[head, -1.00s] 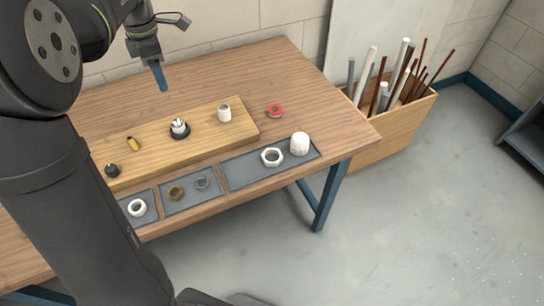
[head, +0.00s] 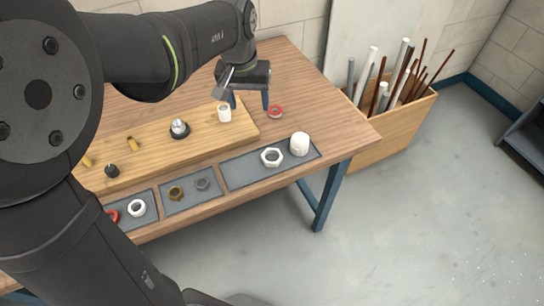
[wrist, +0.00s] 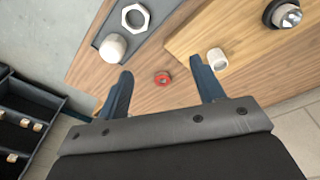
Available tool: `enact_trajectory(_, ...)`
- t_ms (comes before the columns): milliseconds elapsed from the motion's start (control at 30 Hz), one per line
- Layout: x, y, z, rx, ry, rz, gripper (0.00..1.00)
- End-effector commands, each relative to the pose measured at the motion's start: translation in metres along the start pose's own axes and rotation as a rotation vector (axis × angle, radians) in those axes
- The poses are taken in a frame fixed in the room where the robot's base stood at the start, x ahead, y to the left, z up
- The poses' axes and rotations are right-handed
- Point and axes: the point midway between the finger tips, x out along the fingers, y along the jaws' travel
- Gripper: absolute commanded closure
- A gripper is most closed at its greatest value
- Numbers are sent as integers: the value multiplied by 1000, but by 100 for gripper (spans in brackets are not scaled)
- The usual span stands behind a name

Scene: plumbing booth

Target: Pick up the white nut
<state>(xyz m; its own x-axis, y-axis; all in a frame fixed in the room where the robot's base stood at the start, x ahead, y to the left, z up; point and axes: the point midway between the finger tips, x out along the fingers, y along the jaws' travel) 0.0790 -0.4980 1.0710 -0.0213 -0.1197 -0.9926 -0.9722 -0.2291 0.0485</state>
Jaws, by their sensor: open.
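A white hex nut (head: 263,158) lies flat in the right grey tray, beside a white cap (head: 300,144). The same nut shows at the top left of the wrist view (wrist: 126,20). A second white ring-shaped nut (head: 130,209) lies in the left tray. My gripper (head: 249,106) is open and empty above the table, near the right end of the raised board and behind the hex nut. In the wrist view its fingers (wrist: 161,69) are spread wide, with a red ring (wrist: 162,83) seen between them.
A wooden board (head: 95,163) holds a white fitting (head: 224,115) close to my gripper, a metal fitting (head: 180,129) and brass parts. The middle tray (head: 190,207) holds a brass and a grey nut. A wooden bin of pipes (head: 395,130) stands right of the table.

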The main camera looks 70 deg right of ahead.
Motion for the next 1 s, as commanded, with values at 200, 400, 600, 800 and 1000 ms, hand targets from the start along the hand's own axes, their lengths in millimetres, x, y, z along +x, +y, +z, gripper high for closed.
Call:
enact_trajectory(200, 7, 36, 20, 383, 19, 14, 38)
enact_trajectory(400, 14, 44, 25, 497, 25, 17, 38)
enact_trajectory(600, 51, 45, 25, 498, 20, 18, 38)
enact_trajectory(800, 95, 46, 25, 497, 20, 18, 38)
enact_trajectory(1000, 125, 47, 24, 496, 23, 18, 38)
